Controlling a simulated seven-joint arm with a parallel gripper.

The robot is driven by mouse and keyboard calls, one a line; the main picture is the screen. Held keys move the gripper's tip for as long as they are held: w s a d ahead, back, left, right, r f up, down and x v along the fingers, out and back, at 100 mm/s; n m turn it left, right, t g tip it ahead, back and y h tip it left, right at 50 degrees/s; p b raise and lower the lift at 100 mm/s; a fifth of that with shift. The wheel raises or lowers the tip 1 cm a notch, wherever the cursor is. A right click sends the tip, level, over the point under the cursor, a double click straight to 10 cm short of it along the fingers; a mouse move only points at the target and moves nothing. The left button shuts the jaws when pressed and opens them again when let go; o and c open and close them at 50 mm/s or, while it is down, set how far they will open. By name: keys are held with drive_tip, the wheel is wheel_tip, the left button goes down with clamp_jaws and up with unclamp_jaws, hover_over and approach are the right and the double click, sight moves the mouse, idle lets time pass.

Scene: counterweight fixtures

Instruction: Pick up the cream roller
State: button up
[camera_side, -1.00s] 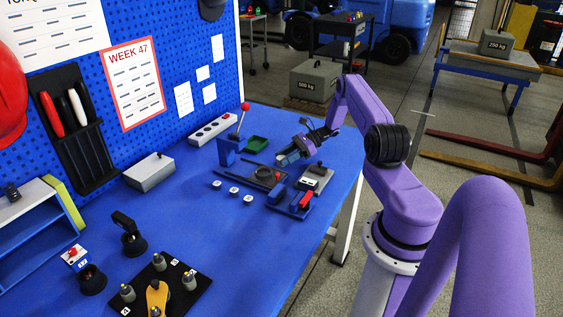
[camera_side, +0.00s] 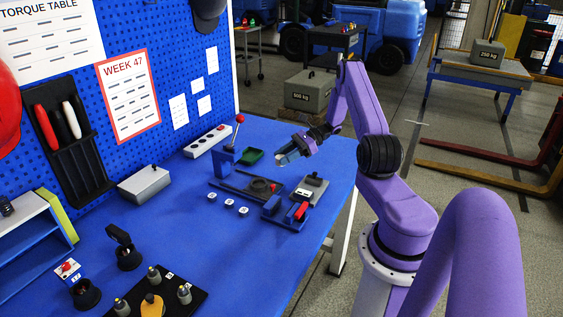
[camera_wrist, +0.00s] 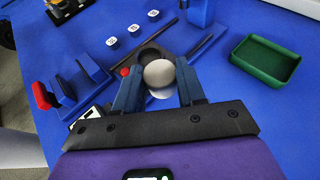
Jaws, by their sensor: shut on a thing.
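The cream roller (camera_wrist: 159,73) shows its round, pale end between the two blue fingers of my gripper (camera_wrist: 160,88) in the wrist view. My gripper is shut on it, with one finger on each side. In the side view my gripper (camera_side: 284,157) hangs over the far part of the blue bench, above a dark fixture (camera_side: 238,187) with a round black seat (camera_side: 262,185). The roller is too small and too covered by the fingers to make out clearly there. In the wrist view the black seat (camera_wrist: 148,54) lies partly behind the roller.
A green tray (camera_side: 251,156) and a blue lever stand (camera_side: 223,160) with a red knob are behind. A blue block with a red handle (camera_side: 301,211) and a grey box (camera_side: 311,188) stand to the right. Several white-topped buttons (camera_side: 228,204) lie left.

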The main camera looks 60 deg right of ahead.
drive_tip(key=s+a+r, duration=0.6)
drive_tip(key=s, duration=0.2)
drive_tip(key=w+a+r, duration=0.2)
drive_tip(key=w+a, duration=0.2)
drive_tip(key=a, duration=0.8)
drive_tip(key=w+a+r, duration=0.2)
drive_tip(key=w+a, duration=0.2)
drive_tip(key=a, duration=0.9)
drive_tip(key=s+a+f+n+g+y, duration=0.2)
drive_tip(key=s+a+n+g+y, duration=0.15)
drive_tip(key=s+n+g, duration=0.8)
drive_tip(key=s+d+n+g+h, duration=0.9)
drive_tip(key=s+n+g, duration=0.1)
drive_tip(key=s, duration=0.3)
drive_tip(key=n+t+h, duration=0.9)
drive_tip(key=n+h, duration=0.9)
drive_tip(key=n, duration=0.1)
hover_over(310, 187)
drive_tip(key=a, duration=0.3)
wheel_tip(310, 187, down, 4)
drive_tip(key=shift+w+a+f, duration=0.1)
drive_tip(key=shift+f, duration=1.75)
drive_tip(key=shift+a+f, duration=0.1)
drive_tip(key=shift+f, duration=1.7)
